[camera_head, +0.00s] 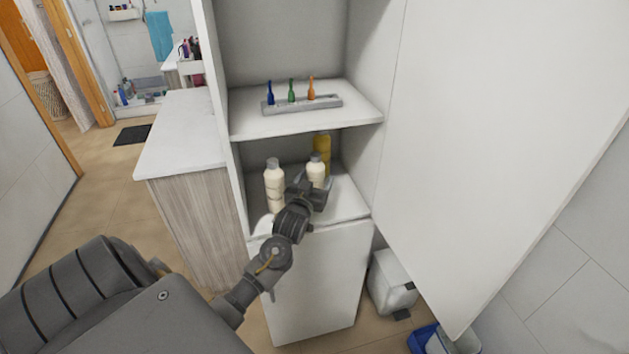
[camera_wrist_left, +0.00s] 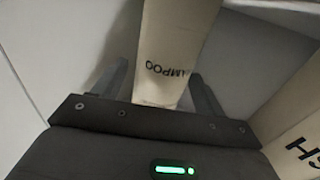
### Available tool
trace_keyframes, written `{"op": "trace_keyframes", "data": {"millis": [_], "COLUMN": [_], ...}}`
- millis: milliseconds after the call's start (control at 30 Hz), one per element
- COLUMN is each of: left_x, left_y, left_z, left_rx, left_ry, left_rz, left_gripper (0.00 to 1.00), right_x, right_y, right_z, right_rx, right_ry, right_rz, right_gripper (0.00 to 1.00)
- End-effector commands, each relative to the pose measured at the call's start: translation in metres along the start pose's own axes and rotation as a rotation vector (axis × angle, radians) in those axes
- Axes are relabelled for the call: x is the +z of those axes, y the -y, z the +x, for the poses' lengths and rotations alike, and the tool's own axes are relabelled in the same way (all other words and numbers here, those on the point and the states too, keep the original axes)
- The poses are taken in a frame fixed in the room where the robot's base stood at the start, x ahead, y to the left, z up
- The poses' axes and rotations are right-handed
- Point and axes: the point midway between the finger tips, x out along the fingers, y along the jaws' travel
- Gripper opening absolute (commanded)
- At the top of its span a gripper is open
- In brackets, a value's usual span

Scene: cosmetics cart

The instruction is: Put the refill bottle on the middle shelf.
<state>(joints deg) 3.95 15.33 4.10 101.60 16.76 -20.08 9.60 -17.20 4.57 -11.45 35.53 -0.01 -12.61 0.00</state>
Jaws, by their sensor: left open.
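A cream bottle (camera_head: 316,170) with a grey cap stands upright on the lower visible shelf (camera_head: 347,205) of the open white cabinet. In the left wrist view this bottle (camera_wrist_left: 176,45) has lettering ending in "AMPOO" and stands between the fingers. My left gripper (camera_head: 313,190) is open, its fingers on either side of that bottle; I cannot tell whether they touch it. A second cream bottle (camera_head: 274,185) stands to the left; its lettering shows at the right of the wrist view (camera_wrist_left: 297,145). Which one is the refill bottle is unclear. My right gripper is not in view.
A yellow bottle (camera_head: 322,147) stands behind. The shelf above (camera_head: 355,112) holds a grey rack (camera_head: 325,104) with blue, green and orange items. The open cabinet door (camera_head: 480,130) is at right, a white bin (camera_head: 391,284) below. A white-topped counter (camera_head: 185,130) stands left.

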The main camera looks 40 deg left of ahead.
Motion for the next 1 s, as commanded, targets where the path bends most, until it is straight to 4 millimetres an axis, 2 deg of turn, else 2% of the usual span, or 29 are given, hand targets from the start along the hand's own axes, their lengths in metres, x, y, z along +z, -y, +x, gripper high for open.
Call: {"op": "trace_keyframes", "data": {"millis": [133,267,500,700,833,1000], "left_x": [-0.005,0.000,0.000,-0.001,-0.002,-0.003], "left_y": [0.000,0.000,0.000,0.000,0.000,0.000], "left_z": [0.000,-0.018,-0.069,-0.103,-0.115,-0.120], "left_rx": [0.000,0.001,0.000,0.000,0.000,-0.001], "left_ry": [-0.001,0.000,0.001,0.001,0.001,0.000], "left_rz": [0.000,0.000,-0.002,-0.001,-0.001,-0.001], "left_gripper": [0.72,0.72,0.72,0.72,0.72,0.72], "right_x": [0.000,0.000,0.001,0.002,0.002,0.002], "right_y": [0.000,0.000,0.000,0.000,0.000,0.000], "right_z": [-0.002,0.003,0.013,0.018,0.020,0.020], "right_rx": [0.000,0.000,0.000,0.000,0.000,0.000], "right_ry": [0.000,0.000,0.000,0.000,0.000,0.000], "right_rz": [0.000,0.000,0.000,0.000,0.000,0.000], "right_gripper": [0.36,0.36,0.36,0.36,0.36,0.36]}}
